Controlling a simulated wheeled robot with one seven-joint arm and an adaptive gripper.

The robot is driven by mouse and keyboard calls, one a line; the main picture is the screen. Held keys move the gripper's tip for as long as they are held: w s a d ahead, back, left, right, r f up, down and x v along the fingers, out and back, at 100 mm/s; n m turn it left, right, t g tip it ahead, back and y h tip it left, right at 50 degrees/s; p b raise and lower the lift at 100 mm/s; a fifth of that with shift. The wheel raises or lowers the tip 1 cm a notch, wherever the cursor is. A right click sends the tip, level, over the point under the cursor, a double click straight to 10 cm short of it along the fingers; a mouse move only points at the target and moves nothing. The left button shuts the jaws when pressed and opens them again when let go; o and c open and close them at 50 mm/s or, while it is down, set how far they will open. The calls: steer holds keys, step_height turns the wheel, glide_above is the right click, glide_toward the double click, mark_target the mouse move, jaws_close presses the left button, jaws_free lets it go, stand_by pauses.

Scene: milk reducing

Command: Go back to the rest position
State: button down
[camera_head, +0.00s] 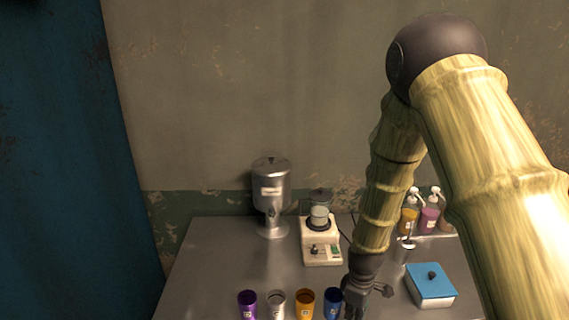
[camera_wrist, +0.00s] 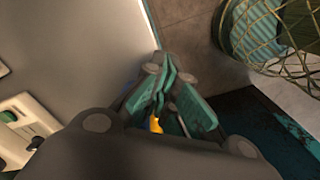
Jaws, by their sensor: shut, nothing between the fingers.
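My gripper (camera_head: 357,303) hangs at the end of my arm over the front of the metal table (camera_head: 215,265), just right of the blue cup (camera_head: 332,300). In the head view it is dark and partly cut by the bottom edge. In the wrist view my gripper (camera_wrist: 165,88) has its teal-padded fingers together, with nothing seen held at the tips. A small yellow-orange patch shows between the finger links; I cannot tell what it is. Whether the gripper touches the blue cup is unclear.
Purple (camera_head: 247,304), silver (camera_head: 276,304) and orange (camera_head: 305,302) cups stand left of the blue one. Behind are a metal dispenser (camera_head: 271,195) and white appliance (camera_head: 321,250). A blue-lidded box (camera_head: 430,290) and pump bottles (camera_head: 429,218) stand right. A wire basket (camera_wrist: 265,30) is beyond the table edge.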

steer(key=s+d+f+m+b, duration=0.2)
steer(key=s+f+m+b, duration=0.3)
steer(key=s+f, duration=1.2)
steer(key=s+f+m+b, duration=0.1)
steer(key=s+f+m, duration=0.2)
steer(key=s, duration=0.5)
steer(key=s+d+f+m, duration=0.1)
steer(key=s+f+m, duration=0.2)
steer(key=s, duration=0.6)
step_height(320, 180, down, 2)
steer(key=shift+s+m+b, duration=0.2)
steer(key=shift+m+b, duration=0.1)
steer(key=shift+b, duration=0.05)
